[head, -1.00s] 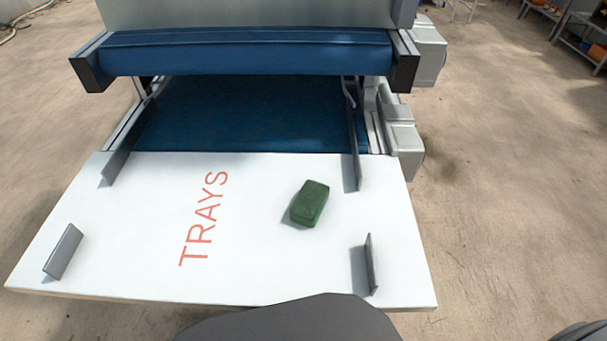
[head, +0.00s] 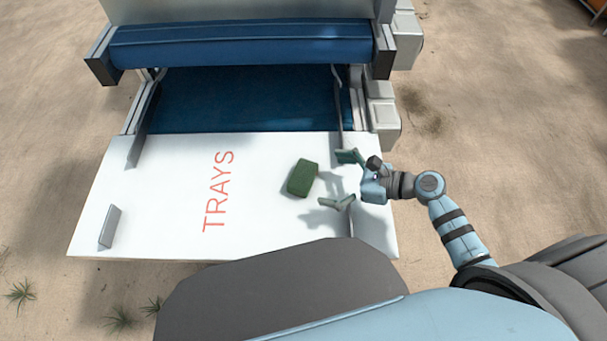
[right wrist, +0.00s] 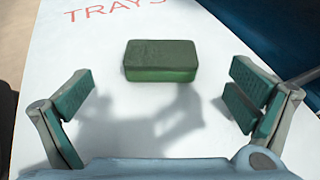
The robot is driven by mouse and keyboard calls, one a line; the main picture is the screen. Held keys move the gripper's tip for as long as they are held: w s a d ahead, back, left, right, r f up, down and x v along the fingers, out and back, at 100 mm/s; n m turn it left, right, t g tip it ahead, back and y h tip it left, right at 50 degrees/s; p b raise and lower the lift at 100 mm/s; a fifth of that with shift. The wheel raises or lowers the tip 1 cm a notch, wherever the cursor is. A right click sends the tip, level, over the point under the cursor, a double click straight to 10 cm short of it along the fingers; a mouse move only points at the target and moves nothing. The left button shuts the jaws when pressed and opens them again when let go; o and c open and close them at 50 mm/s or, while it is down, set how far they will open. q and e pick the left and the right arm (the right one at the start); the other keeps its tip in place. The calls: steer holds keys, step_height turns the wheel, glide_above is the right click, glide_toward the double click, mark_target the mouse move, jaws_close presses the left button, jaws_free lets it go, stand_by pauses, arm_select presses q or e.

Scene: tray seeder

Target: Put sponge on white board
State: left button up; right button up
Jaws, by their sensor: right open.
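The green sponge (head: 302,178) lies on the white board (head: 160,195), right of the red word TRAYS. In the right wrist view the sponge (right wrist: 161,60) sits ahead of my right gripper (right wrist: 160,115), between the lines of its two fingers and apart from both. The white board (right wrist: 205,50) shows under it there. In the head view my right gripper (head: 345,180) is open and empty over the board's right part, just right of the sponge, with its fingers pointing left. My left gripper is not in view.
Behind the board is a machine with a blue belt (head: 240,100) and a blue roller (head: 240,43). Thin grey guide plates stand on the board, one at the left (head: 109,227). The middle of the board around the red lettering is clear.

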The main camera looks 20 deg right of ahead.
mark_target(305, 175)
steer(key=x, duration=0.7)
steer(key=shift+d+f, duration=0.15)
steer(key=shift+f, duration=0.1)
steer(key=shift+s, duration=0.1)
steer(key=c, duration=0.8)
steer(key=shift+r, duration=0.1)
